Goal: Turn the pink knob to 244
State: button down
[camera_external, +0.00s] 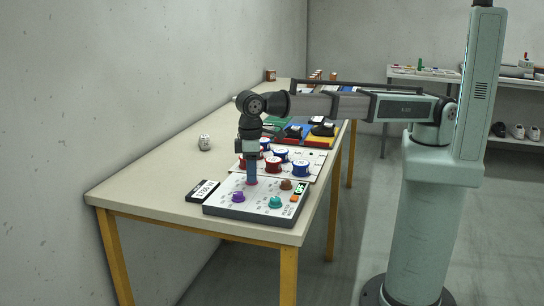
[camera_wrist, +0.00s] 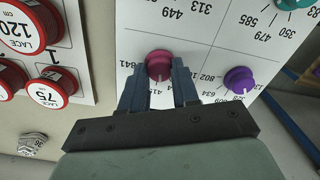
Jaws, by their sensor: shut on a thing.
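The pink knob (camera_wrist: 159,64) sits on the white control panel, between the two fingers of my gripper (camera_wrist: 159,88) in the wrist view. The fingers are shut on its sides. Printed numbers ring the knob, and my fingers cover part of that ring; 641 shows at its left. I cannot read the knob's pointer clearly. In the external view my gripper (camera_external: 251,180) points straight down at the panel (camera_external: 256,212), and the pink knob (camera_external: 251,184) is mostly hidden under it.
A purple knob (camera_wrist: 239,79) is close to the right of my fingers. Teal (camera_external: 275,202) and brown (camera_external: 286,185) knobs share the panel. A small display (camera_external: 203,191) sits at its left. Red and blue lace spools (camera_external: 272,164) stand behind. The table's left side is mostly clear.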

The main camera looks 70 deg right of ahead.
jog(key=n, duration=0.5)
jog(key=shift+n, duration=0.3)
dwell(0.4)
jog(key=c, duration=0.8)
grip_release()
notch_tip(320, 180, up, 14)
jog(key=shift+f, duration=0.1)
dwell(0.4)
